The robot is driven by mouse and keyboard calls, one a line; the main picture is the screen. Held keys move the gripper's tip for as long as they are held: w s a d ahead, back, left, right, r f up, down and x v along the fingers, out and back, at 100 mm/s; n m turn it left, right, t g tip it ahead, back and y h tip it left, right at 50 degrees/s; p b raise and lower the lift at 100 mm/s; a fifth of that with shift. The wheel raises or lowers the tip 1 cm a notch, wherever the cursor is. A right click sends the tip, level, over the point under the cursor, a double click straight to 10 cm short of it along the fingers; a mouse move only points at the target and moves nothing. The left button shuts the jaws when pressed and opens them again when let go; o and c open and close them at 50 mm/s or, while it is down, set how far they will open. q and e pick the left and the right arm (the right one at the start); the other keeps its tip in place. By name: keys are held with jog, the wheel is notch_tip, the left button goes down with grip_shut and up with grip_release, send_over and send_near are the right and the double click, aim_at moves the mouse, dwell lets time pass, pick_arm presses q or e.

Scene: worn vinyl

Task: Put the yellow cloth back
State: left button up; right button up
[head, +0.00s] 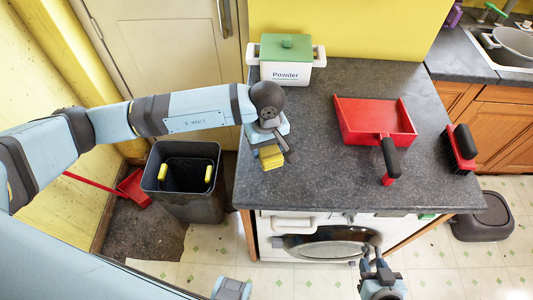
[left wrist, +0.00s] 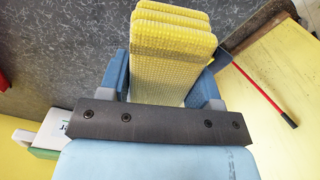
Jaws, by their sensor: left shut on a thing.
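The folded yellow cloth (head: 270,158) is held in my left gripper (head: 270,148), above the left front part of the grey worktop (head: 310,180). In the left wrist view the cloth (left wrist: 172,55) shows as several waffle-textured layers between the two blue fingers of the left gripper (left wrist: 160,80). My right gripper (head: 372,258) is low in front of the washing machine, empty, with its fingers apart.
A white powder box (head: 286,73) with a green lid stands at the back left of the worktop. A red dustpan (head: 360,115) and a red brush (head: 460,150) lie to the right. A dark bin (head: 190,205) stands on the floor at left. The middle worktop is clear.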

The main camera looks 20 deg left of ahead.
pick_arm(q)
notch_tip(320, 180, down, 4)
jog(key=shift+f+p, duration=0.25)
jog(key=shift+p, duration=0.1)
jog(key=shift+f, duration=0.35)
jog(key=shift+f, duration=0.2)
jog(key=o, duration=0.8)
jog(key=shift+r, duration=0.1)
